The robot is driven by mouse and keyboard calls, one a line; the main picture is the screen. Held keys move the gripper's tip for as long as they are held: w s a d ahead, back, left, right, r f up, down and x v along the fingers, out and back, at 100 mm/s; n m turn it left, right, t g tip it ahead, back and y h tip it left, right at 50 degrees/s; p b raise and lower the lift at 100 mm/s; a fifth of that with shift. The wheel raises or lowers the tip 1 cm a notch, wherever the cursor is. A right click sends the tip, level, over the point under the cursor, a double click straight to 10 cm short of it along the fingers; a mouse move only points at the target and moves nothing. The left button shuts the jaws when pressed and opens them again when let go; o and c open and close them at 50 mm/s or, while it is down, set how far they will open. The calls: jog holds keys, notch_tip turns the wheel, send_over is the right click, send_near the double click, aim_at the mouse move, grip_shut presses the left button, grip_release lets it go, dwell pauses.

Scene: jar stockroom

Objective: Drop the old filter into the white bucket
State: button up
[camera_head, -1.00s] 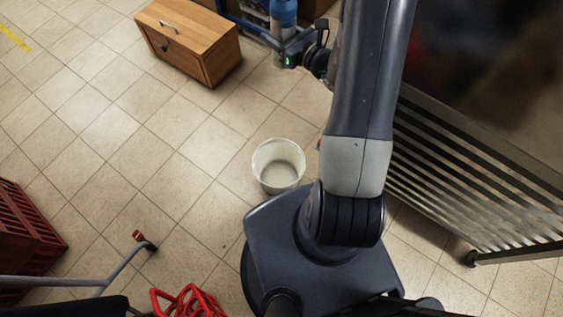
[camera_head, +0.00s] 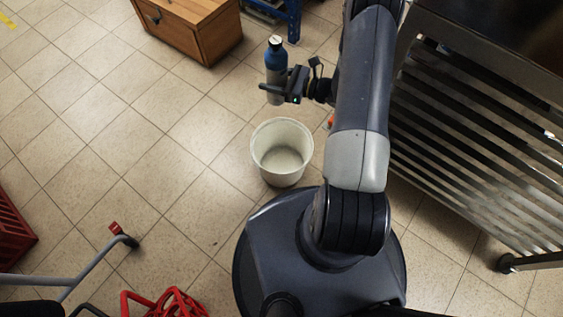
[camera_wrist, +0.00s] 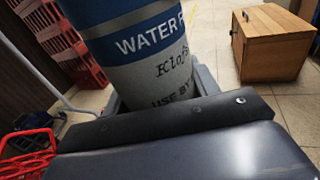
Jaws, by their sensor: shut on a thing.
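The old filter (camera_head: 275,61) is a cylinder with a blue top band, a dark cap and a grey lower body. My gripper (camera_head: 275,88) is shut around its body and holds it upright above the floor. In the wrist view the filter (camera_wrist: 150,62) fills the upper middle, with "WATER F" and some handwriting on its label; its top is cut off. The white bucket (camera_head: 256,160) stands open on the floor beside my base and looks empty. In the head view the filter is just above and behind the bucket's far rim, not over its opening.
A wooden cabinet (camera_head: 196,28) stands at the back left. A slatted metal rack (camera_head: 450,150) is on the right. Red crates (camera_head: 12,235) and a red basket (camera_head: 165,303) are at the lower left. The tiled floor left of the bucket is clear.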

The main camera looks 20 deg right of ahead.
jog(key=s+a+f+n+g+y+b, duration=0.1)
jog(key=f+b, duration=0.5)
jog(key=f, duration=0.6)
jog(key=s+a+f+n+g+y+b, duration=0.1)
jog(key=s+f+n+g+b, duration=0.1)
jog(key=f+b, duration=0.5)
notch_tip(320, 180, down, 6)
jog(key=shift+s+f+g, duration=0.1)
jog(key=shift+s+g, duration=0.5)
jog(key=o, duration=1.6)
notch_tip(320, 180, up, 10)
jog(key=p, duration=0.4)
